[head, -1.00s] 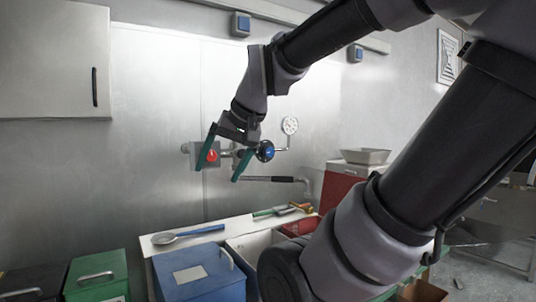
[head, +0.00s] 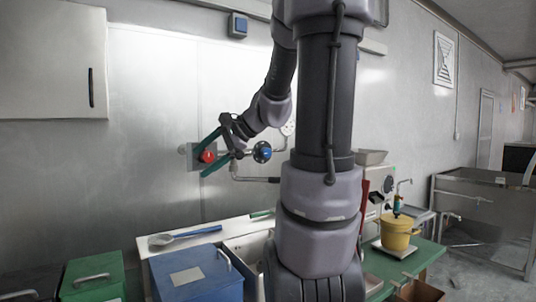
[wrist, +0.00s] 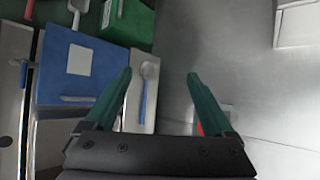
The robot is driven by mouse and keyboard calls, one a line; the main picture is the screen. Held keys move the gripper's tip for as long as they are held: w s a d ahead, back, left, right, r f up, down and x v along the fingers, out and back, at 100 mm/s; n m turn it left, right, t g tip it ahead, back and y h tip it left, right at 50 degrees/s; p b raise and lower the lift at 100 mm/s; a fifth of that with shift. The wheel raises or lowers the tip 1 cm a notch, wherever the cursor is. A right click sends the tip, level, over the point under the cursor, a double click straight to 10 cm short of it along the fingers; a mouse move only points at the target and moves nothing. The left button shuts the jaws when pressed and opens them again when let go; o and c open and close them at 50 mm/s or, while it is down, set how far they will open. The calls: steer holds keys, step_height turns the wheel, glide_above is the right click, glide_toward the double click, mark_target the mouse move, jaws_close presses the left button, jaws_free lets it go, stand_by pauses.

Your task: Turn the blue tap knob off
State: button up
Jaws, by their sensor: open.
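The blue tap knob (head: 262,151) sits on the wall pipework and shows in full in the head view, just right of my gripper. I do not make it out in the wrist view. A red knob (head: 207,156) is on the same pipework to its left. My gripper (head: 200,163) is open and empty, its green fingers pointing left, one above and one below the red knob in the picture. I cannot tell the depth between them. In the wrist view my gripper (wrist: 159,73) is spread, with a bit of red (wrist: 200,128) near the right finger's base.
Below is a counter with a blue-handled ladle (head: 185,236), a blue bin (head: 195,275) and a green bin (head: 93,275). A black-handled lever pipe (head: 256,179) runs under the knobs. A yellow pot (head: 396,233) stands at right. My arm hides the middle.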

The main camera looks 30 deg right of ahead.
steer(key=w+d+m+t, duration=0.4)
steer(key=w+d+m, duration=0.3)
steer(key=d, duration=0.4)
steer(key=m+t+h, duration=0.6)
steer(key=m+h, duration=0.1)
steer(key=m, duration=0.4)
glide_toward(267, 152)
steer(key=w, duration=0.9)
steer(key=shift+w, duration=0.25)
steer(key=c, duration=1.4)
